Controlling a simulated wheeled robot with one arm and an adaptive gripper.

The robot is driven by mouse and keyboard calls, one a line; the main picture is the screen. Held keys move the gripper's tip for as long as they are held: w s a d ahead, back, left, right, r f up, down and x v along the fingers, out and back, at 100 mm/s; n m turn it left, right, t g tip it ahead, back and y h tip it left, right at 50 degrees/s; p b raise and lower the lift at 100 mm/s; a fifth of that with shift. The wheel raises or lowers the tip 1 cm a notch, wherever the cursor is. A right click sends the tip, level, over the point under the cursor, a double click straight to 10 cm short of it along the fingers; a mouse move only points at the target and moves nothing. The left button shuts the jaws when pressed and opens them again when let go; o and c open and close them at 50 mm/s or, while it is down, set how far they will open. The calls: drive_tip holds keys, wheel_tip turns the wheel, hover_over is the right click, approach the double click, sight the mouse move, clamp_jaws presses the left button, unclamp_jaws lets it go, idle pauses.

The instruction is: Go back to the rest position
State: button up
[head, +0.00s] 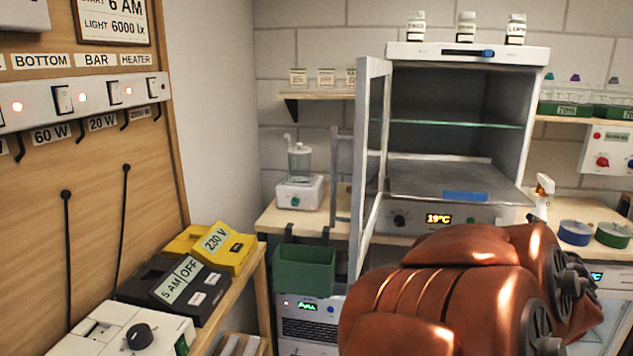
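My arm, in orange-brown covering with dark round joints, fills the lower right of the head view. My gripper does not show in this view, so I cannot see whether it is open or holds anything. The arm hides part of the bench and whatever lies behind it, below the open cabinet (515,150).
The cabinet's glass door (371,150) stands open toward me, left of my arm. A green bin (304,270) hangs at the bench edge beside a humidifier (299,190). At left are a yellow box (232,258), a black timer (165,285) and a switch panel (85,100).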

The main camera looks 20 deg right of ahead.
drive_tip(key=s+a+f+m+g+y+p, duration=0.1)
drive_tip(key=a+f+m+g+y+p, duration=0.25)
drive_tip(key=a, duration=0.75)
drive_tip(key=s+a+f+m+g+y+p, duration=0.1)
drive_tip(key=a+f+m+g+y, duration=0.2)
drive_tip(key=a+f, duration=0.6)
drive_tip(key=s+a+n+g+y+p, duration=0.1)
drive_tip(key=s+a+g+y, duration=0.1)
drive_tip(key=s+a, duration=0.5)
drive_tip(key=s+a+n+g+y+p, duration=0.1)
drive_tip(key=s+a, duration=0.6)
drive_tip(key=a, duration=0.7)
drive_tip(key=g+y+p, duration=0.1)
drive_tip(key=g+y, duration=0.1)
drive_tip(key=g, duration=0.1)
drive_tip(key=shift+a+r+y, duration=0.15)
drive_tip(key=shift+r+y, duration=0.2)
